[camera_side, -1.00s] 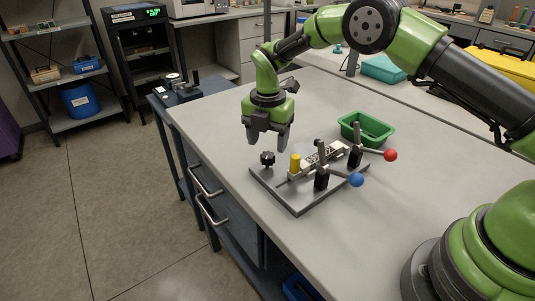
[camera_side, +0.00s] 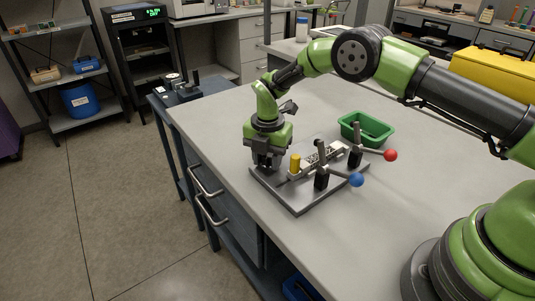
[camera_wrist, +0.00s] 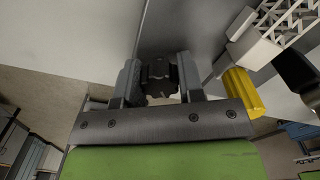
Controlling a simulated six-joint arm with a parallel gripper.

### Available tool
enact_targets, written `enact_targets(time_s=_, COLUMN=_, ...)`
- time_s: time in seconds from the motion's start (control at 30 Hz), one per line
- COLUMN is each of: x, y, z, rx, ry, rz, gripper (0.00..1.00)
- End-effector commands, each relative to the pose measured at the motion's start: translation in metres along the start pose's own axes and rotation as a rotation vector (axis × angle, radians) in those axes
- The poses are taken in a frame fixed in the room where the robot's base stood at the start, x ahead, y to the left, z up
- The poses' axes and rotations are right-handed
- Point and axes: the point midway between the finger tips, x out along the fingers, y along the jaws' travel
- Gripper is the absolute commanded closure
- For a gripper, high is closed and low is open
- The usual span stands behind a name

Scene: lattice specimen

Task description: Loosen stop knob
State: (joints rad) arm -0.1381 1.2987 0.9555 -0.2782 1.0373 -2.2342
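The stop knob (camera_wrist: 160,79) is black and lobed. In the wrist view it sits between my two fingers, with no clear gap on either side. My gripper (camera_side: 267,163) is lowered over the left corner of the grey fixture plate (camera_side: 299,206), and its fingers hide most of the knob in the side view. In the wrist view my gripper (camera_wrist: 160,82) is shut on the knob, one finger on each side. A yellow cylinder (camera_side: 295,163) stands just right of my gripper. It also shows close beside the right finger in the wrist view (camera_wrist: 243,92).
A pale lattice specimen (camera_side: 323,153) lies on the fixture. Two black clamps stand by it, with a blue ball handle (camera_side: 356,180) and a red ball handle (camera_side: 390,155). A green bin (camera_side: 366,130) is behind. The bench is clear to the back left.

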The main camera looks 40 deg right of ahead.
Motion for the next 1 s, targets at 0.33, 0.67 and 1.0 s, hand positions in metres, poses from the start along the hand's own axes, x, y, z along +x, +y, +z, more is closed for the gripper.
enact_targets(time_s=0.33, x=-0.0003, y=0.0001, z=0.0, rx=-0.094, ry=0.0, rz=0.0, gripper=0.83)
enact_targets(time_s=0.67, x=-0.0004, y=0.0, z=-0.0001, rx=-0.392, ry=0.0, rz=0.0, gripper=0.83)
enact_targets(time_s=1.0, x=-0.0005, y=0.0, z=-0.0001, rx=-0.663, ry=0.0, rz=0.0, gripper=0.83)
